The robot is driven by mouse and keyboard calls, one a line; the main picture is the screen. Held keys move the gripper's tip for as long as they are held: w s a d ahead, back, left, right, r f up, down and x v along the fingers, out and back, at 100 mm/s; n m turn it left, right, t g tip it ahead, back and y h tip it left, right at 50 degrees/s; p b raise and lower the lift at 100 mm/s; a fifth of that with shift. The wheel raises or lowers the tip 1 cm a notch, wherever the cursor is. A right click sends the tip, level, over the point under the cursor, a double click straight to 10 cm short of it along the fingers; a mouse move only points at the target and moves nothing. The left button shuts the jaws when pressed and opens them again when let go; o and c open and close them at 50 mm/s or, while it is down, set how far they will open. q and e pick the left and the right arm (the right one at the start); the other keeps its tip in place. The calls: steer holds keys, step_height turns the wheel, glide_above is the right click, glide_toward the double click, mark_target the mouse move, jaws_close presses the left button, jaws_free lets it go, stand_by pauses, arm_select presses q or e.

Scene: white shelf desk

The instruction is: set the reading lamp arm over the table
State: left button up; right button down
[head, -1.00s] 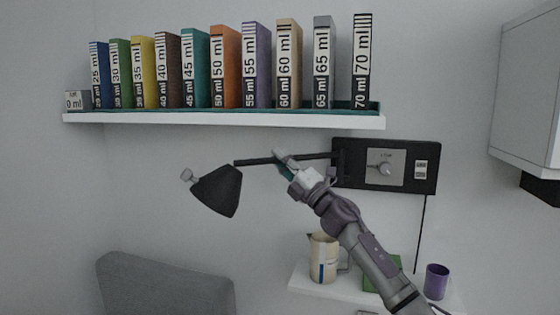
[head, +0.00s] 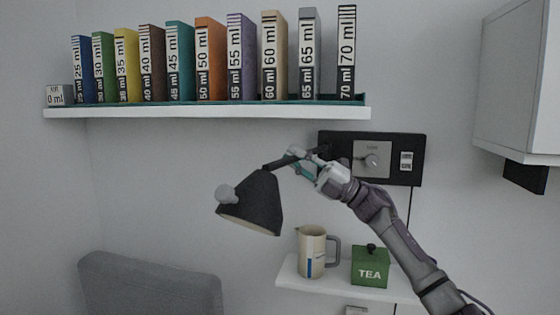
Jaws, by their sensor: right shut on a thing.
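The reading lamp has a black cone shade (head: 258,208) with a grey knob (head: 226,193) on its left end. Its thin dark arm (head: 279,163) runs from the shade back to the black wall panel (head: 340,142). My right gripper (head: 298,158) is shut on the lamp arm, between shade and panel. The shade hangs tilted, its opening facing down, left of and above the small white table (head: 310,283). Part of the lamp arm is hidden by the gripper. My left gripper is not in view.
A cream pitcher (head: 312,252) and a green TEA box (head: 370,267) stand on the table. A long wall shelf (head: 200,111) with several labelled binders is above. A grey chair back (head: 150,285) is lower left, a white cabinet (head: 515,85) at right.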

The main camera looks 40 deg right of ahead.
steer(key=shift+s+d+n+g+y+p, duration=0.2)
steer(key=shift+s+d+n+g+y, duration=0.45)
steer(key=shift+g, duration=0.5)
steer(key=shift+s+d+n+g+y+p, duration=0.15)
steer(key=shift+s+d+n+g+y, duration=0.15)
steer(key=shift+s+n+g+y, duration=0.55)
steer(key=shift+s+d+n+g+y+p, duration=0.25)
steer(key=shift+s+d+g+y, duration=0.3)
steer(key=shift+s+g, duration=0.65)
steer(key=shift+w, duration=0.3)
steer(key=c, duration=1.4)
jaws_free()
steer(key=o, duration=0.3)
steer(key=shift+s+d, duration=0.15)
steer(key=v, duration=1.2)
